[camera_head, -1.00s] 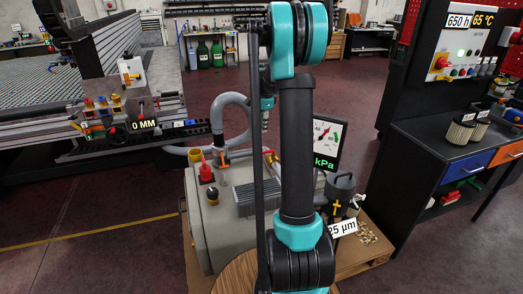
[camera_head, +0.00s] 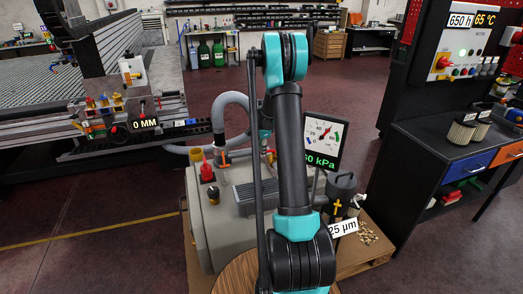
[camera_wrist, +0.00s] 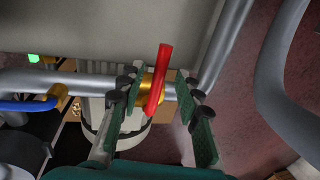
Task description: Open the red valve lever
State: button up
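The red valve lever (camera_wrist: 161,78) shows in the wrist view as a red handle on a brass valve body (camera_wrist: 150,86), set on a grey pipe (camera_wrist: 60,80). It points upward in the picture and leans slightly right. My gripper (camera_wrist: 158,84) is open, with one green finger on each side of the lever. Gaps show between the lever and both fingers; whether either touches, or how far off in depth the lever is, I cannot tell. In the head view my arm hides most of the gripper, and I cannot make out the lever there.
A grey pump unit (camera_head: 215,225) with a hose (camera_head: 238,98) stands below my arm. A pressure gauge display (camera_head: 322,140) is right of the arm. The grid table (camera_head: 105,50) is at left, a black workbench (camera_head: 430,140) at right.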

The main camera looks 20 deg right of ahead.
jog(key=shift+f, duration=0.15)
jog(key=shift+c, duration=0.2)
grip_shut()
